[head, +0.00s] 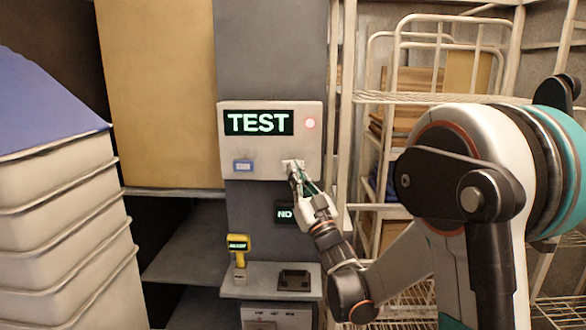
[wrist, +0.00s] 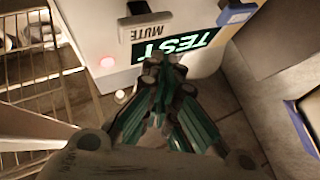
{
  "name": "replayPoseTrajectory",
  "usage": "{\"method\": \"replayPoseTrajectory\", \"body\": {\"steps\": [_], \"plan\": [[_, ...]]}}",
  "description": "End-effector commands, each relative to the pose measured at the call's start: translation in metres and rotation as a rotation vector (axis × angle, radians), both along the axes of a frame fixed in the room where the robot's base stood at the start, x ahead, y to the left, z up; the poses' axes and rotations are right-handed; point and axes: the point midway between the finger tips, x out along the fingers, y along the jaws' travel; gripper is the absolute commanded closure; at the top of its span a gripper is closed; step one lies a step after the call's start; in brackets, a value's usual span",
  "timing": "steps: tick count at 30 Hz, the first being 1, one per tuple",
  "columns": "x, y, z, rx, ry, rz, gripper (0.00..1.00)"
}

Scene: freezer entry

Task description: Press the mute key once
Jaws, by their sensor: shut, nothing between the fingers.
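A white panel (head: 268,148) on a grey column carries a lit display reading TEST (head: 258,123). The mute key (wrist: 147,29) is a pale key marked MUTE in the wrist view. In the head view the mute key (head: 288,163) is on the panel's lower right, partly covered by my gripper. My gripper (head: 297,174) is shut and empty, with its fingertips right at the key.
A blue key (head: 243,166) sits at the panel's lower left, and a red lamp (head: 310,123) glows at upper right. A yellow handheld device (head: 238,248) stands on the shelf below. Stacked white crates (head: 65,205) stand left, and a wire rack (head: 440,97) stands behind my arm.

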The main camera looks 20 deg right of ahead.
Motion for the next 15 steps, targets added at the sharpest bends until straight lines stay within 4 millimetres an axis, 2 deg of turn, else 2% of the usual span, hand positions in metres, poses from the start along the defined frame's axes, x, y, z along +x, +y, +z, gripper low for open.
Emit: {"method": "replayPoseTrajectory", "body": {"steps": [6,15], "plan": [[0.0104,-0.0037,-0.0004,0.000,0.000,0.000,1.00],[0.0112,-0.0040,-0.0001,0.000,0.000,0.000,1.00]]}}
